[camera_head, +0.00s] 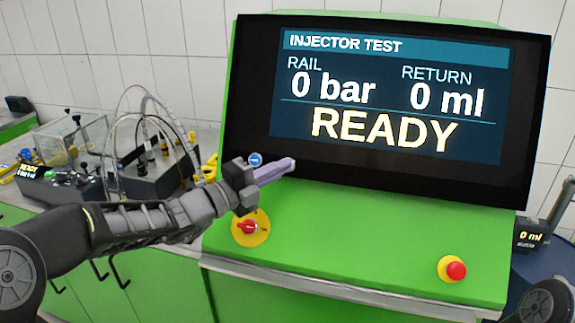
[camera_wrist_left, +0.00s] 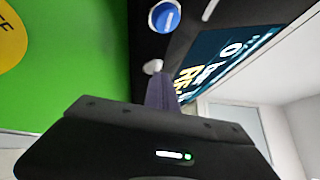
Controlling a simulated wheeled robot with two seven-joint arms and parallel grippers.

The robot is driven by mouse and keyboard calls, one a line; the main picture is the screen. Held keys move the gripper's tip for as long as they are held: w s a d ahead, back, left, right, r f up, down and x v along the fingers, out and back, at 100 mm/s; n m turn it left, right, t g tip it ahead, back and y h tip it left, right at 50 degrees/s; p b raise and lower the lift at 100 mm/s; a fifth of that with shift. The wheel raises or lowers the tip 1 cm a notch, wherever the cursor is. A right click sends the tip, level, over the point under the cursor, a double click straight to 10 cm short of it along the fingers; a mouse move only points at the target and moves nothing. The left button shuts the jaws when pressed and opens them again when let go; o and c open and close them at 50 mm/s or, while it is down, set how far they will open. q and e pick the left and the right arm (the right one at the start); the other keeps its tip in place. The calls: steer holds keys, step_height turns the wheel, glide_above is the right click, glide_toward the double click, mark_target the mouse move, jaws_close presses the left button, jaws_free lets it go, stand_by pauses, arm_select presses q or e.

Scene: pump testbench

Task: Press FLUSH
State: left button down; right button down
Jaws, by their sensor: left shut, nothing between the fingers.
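My left gripper (camera_head: 290,164) reaches in from the left in the head view, shut and empty, in front of the lower left of the black screen panel. A round blue button (camera_head: 255,160) shows just behind its fingers. In the left wrist view the shut purple fingers (camera_wrist_left: 165,80) point at a small whitish button (camera_wrist_left: 153,67), with the blue button (camera_wrist_left: 165,16) beyond it. The fingertips overlap the whitish button's edge; I cannot tell whether they touch it. No FLUSH lettering is readable. My right gripper is not in view.
The screen (camera_head: 390,100) reads READY, 0 bar and 0 ml. The green console carries a red knob on a yellow disc (camera_head: 262,236) below my gripper and a red mushroom button (camera_head: 455,270) at right. Hoses and a dark unit (camera_head: 155,175) stand on the left bench.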

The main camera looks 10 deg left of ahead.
arm_select(q)
steer(key=shift+w+f, duration=0.1)
steer(key=shift+w, duration=0.1)
stand_by(0.6)
steer(key=shift+s+r+p, duration=0.35)
steer(key=shift+s+p, duration=0.2)
steer(key=shift+s, duration=0.25)
steer(key=s+p, duration=0.1)
steer(key=s+r, duration=0.1)
steer(key=s, duration=0.1)
steer(key=s+r+p, duration=0.1)
steer(key=shift+s+a+r+p, duration=0.1)
steer(key=shift+s+a+p, duration=0.05)
steer(key=shift+s+p, duration=0.2)
steer(key=shift+w, duration=0.1)
